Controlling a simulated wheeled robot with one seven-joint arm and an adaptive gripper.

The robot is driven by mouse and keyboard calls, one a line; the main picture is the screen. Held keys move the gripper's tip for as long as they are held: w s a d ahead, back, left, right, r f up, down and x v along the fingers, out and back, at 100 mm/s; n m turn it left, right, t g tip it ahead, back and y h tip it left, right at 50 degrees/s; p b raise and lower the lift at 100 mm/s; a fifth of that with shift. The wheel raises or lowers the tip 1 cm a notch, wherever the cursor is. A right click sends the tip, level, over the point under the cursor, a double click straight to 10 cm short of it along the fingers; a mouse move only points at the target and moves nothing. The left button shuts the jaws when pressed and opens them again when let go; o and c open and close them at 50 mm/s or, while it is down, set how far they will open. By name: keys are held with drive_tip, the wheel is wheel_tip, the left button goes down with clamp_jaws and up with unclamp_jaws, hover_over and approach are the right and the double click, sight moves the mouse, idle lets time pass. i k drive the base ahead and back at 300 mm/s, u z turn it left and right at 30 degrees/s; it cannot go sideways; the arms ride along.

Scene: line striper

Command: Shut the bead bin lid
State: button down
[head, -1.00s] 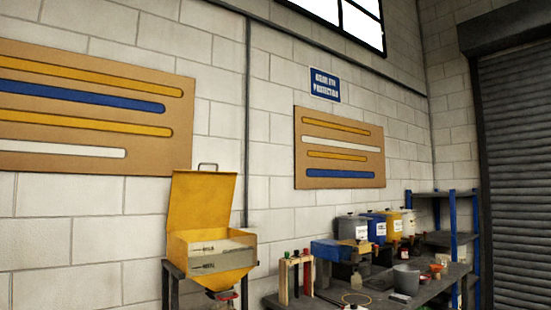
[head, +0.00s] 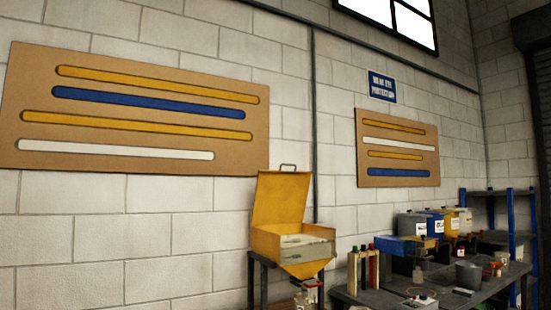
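The yellow bead bin (head: 290,243) stands on a dark stand against the block wall, right of the middle of the head view. Its yellow lid (head: 281,200) is raised, tilted up and back towards the wall. A metal handle (head: 288,167) sits on the lid's top edge. Pale contents show inside the bin, and a grey panel (head: 305,251) is on its front. Below the bin is a funnel-shaped bottom with a red part and a jar (head: 303,297) under it, partly cut off by the frame. My gripper is not in view.
A dark workbench (head: 478,291) stands right of the bin, with upright bottles or tubes, a blue-topped device (head: 405,246), a grey pot (head: 468,273) and coloured containers. A blue-posted shelf (head: 512,233) is at the far right. Boards with coloured strips hang on the wall.

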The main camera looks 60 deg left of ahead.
sight(281, 197)
drive_tip(key=z, duration=0.05)
drive_tip(key=k, duration=0.05)
drive_tip(key=u, duration=1.2)
